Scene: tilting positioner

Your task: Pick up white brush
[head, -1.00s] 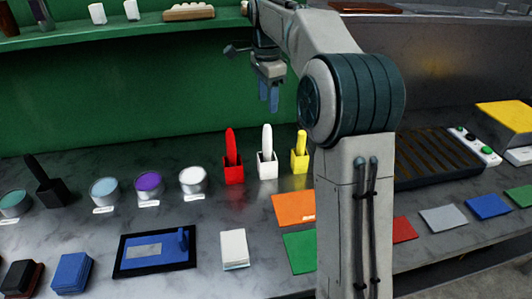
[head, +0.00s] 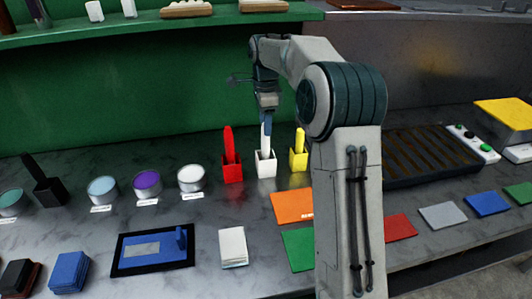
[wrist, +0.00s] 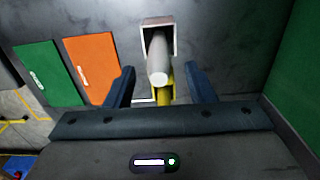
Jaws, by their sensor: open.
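The white brush (head: 265,142) stands upright in a small white square holder (head: 266,165) on the counter, between the red and yellow brushes. My gripper (head: 267,124) is directly above it in the head view, fingers pointing down, and its tips overlap the top of the brush handle. In the wrist view, the white brush (wrist: 158,60) rises from its holder (wrist: 172,25) towards the camera, between the two spread blue fingers (wrist: 160,85). The gripper is open and empty. I cannot tell how far the fingers reach down around the handle.
A red brush (head: 230,150) in a red holder stands left, and a yellow brush (head: 299,145) in a yellow holder right. Paint cups (head: 191,178) stand further left. Orange and green sheets (head: 292,206) lie in front. A green wall (head: 120,90) rises behind.

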